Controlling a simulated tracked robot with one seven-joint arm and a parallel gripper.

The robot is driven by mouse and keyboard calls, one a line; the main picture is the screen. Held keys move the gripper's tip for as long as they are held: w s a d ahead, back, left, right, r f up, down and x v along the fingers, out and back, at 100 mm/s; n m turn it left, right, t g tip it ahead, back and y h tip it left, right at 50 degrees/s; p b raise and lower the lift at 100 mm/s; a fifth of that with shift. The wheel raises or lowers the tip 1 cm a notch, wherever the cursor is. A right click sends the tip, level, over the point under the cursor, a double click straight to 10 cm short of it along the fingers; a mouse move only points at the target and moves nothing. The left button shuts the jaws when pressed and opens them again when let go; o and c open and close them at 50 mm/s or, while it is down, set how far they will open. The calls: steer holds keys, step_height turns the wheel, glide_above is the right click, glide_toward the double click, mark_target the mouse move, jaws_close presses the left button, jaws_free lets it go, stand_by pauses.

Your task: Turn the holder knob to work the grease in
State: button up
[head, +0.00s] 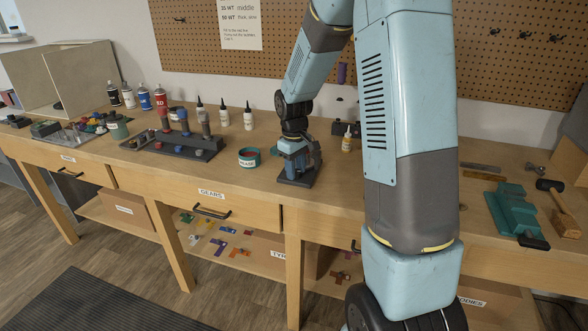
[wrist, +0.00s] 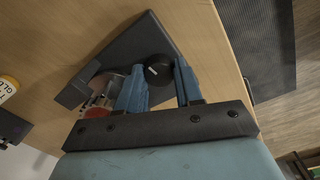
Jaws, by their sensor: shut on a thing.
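The holder (head: 296,181) has a dark base on the bench, under my arm in the head view. It also shows as a dark plate in the wrist view (wrist: 130,52). Its black round knob (wrist: 158,70) has a white mark line and sits between my two blue fingers. My gripper (wrist: 160,82) reaches down over the holder and is shut on the knob; it also shows in the head view (head: 296,162). A reddish clear part (wrist: 98,108) shows beside the left finger, partly hidden. A teal tub labelled grease (head: 249,158) stands left of the holder.
A dark rack with bottles and knobs (head: 175,146) stands left of the tub. White dropper bottles (head: 224,115) are behind. A small yellow-labelled bottle (head: 347,143) stands right of the holder. A green vise-like block (head: 515,212) is at the far right. The bench's front edge is close.

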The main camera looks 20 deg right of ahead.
steer(key=m, duration=0.4)
steer(key=shift+w+m, duration=0.2)
steer(key=shift+m, duration=0.1)
steer(key=m, duration=0.4)
steer(key=shift+m+g, duration=0.3)
steer(key=m, duration=0.4)
steer(key=shift+a+m, duration=0.1)
steer(key=shift+m, duration=2.4)
steer(key=shift+a, duration=0.1)
steer(key=o, duration=0.8)
steer(key=shift+o, duration=1.1)
